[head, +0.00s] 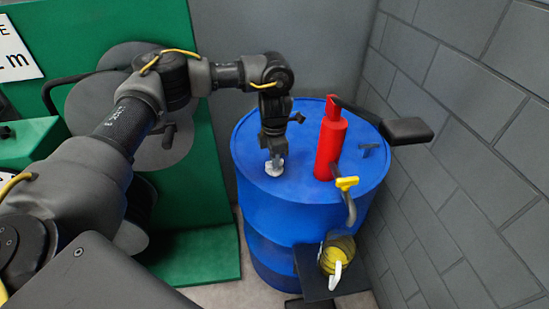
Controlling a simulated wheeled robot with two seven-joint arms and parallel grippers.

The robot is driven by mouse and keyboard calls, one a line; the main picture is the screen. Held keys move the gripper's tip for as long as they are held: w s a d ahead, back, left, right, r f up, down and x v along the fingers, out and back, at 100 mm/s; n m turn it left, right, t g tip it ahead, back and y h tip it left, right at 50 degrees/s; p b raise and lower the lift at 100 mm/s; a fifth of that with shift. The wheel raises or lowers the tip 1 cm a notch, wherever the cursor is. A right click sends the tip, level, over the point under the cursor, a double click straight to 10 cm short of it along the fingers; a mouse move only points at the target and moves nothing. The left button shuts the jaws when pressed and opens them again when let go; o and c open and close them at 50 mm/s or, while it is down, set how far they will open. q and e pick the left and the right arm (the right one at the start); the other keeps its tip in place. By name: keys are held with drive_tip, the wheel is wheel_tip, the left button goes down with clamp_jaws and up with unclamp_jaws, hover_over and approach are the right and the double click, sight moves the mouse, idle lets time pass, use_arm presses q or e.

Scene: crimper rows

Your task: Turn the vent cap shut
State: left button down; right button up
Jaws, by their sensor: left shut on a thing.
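The vent cap (273,170) is a small white piece on the top of the blue drum (262,215), near the left part of the lid. My left gripper (274,158) points straight down from above and is shut on the cap. Its fingers hide part of the cap, so I cannot tell how far it is turned. My right gripper is not in view.
A red pump (330,145) with a yellow fitting (346,183) and a grey hose stands on the drum, right of my left gripper. A green machine (208,190) stands at the left. A grey block wall (460,130) closes the right side. A yellow round object (338,253) sits by a dark shelf (312,278) at the drum's front.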

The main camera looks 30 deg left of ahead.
use_arm(q)
drive_tip(key=shift+m, duration=0.8)
drive_tip(key=c, duration=1.4)
unclamp_jaws()
drive_tip(key=shift+c, duration=0.2)
wheel_tip(320, 180, up, 11)
drive_tip(key=shift+w+f, duration=0.1)
